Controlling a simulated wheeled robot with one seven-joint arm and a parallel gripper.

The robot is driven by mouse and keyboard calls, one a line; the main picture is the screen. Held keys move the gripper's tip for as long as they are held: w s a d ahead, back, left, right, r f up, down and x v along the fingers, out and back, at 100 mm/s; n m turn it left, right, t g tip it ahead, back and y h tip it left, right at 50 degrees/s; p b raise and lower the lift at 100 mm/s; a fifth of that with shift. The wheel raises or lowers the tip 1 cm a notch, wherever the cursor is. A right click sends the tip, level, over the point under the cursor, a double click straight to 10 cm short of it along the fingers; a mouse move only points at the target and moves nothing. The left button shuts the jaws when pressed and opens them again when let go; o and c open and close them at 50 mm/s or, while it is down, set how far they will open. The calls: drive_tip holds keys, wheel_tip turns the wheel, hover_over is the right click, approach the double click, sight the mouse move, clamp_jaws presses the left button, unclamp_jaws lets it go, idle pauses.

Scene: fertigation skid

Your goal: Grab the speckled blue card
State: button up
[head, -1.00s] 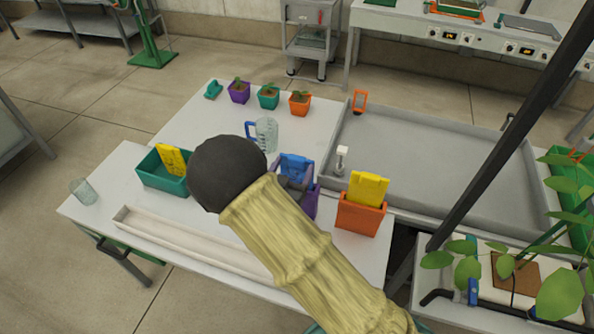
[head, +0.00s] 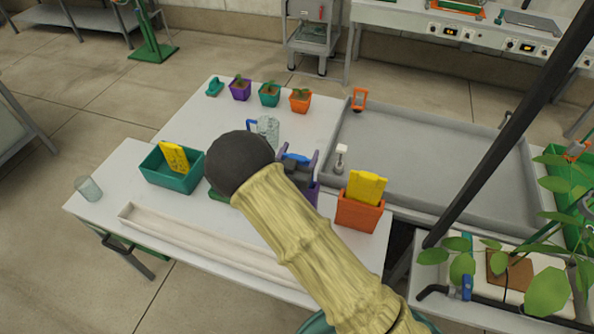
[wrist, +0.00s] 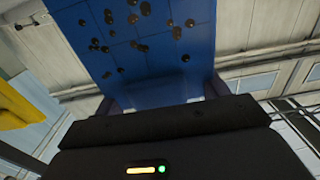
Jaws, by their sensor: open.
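The speckled blue card (wrist: 145,40) fills the upper middle of the wrist view, with dark round specks on its face. In the head view, only a small piece of the blue card (head: 296,158) shows past my arm. It stands in a purple holder (head: 313,178), which my arm partly hides. My gripper (wrist: 163,92) is open, with a finger at each side of the card's lower part in the wrist view. I cannot tell whether the fingers touch it.
An orange holder (head: 358,214) with a yellow card (head: 366,187) stands just right of the purple one. A teal bin (head: 170,180) with a yellow card (head: 174,157) is to the left. A clear jug (head: 268,130) stands behind my wrist. A long white trough (head: 190,238) lies in front.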

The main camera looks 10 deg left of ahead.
drive_tip(key=shift+d, duration=0.1)
drive_tip(key=shift+c, duration=0.2)
drive_tip(key=c, duration=1.3)
wheel_tip(320, 180, up, 10)
drive_tip(key=shift+w+f+b, duration=0.1)
drive_tip(key=shift+b, duration=1.05)
